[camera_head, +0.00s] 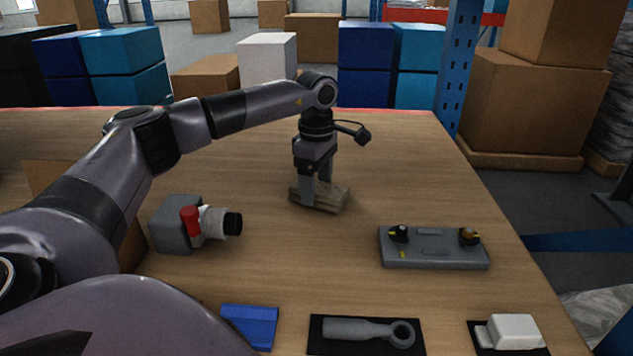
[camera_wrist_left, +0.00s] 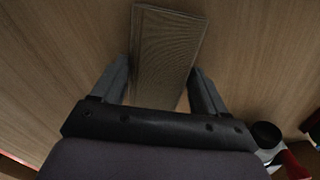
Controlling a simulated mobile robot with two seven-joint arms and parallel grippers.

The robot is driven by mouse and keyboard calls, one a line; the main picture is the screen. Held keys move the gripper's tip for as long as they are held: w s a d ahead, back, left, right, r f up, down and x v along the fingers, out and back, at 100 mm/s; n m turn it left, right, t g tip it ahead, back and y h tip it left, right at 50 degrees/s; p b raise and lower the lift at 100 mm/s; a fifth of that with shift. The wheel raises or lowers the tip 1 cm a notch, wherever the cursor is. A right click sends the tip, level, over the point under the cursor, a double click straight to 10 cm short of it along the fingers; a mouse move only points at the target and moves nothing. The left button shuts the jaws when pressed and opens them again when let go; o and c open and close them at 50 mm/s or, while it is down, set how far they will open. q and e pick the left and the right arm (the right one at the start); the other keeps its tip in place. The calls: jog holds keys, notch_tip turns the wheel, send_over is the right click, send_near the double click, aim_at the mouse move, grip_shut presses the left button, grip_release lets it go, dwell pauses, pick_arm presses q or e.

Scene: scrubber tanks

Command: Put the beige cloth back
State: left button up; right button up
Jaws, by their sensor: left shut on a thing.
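The beige cloth (camera_head: 332,200) is a flat, folded, brownish rectangle in the middle of the table. It also shows in the left wrist view (camera_wrist_left: 168,45), running away from the camera between the fingers. My left gripper (camera_head: 317,190) points down from above and is shut on the cloth, with one finger on each side of it; the fingers also show in the wrist view (camera_wrist_left: 160,82). The cloth is at or just above the tabletop; I cannot tell whether it touches. My right gripper is not in view.
A grey block (camera_head: 172,226) with a red-handled valve (camera_head: 191,222) stands left of the cloth. A grey panel (camera_head: 433,251) with knobs lies right. In front are a folded blue item (camera_head: 250,325), a grey wrench (camera_head: 368,331) on a black mat and a white block (camera_head: 512,331).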

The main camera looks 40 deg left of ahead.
aim_at(317, 187)
pick_arm(q)
jog(key=shift+f, duration=0.1)
jog(key=o, duration=0.9)
jog(key=shift+o, duration=0.2)
notch_tip(317, 187, up, 12)
dwell(0.4)
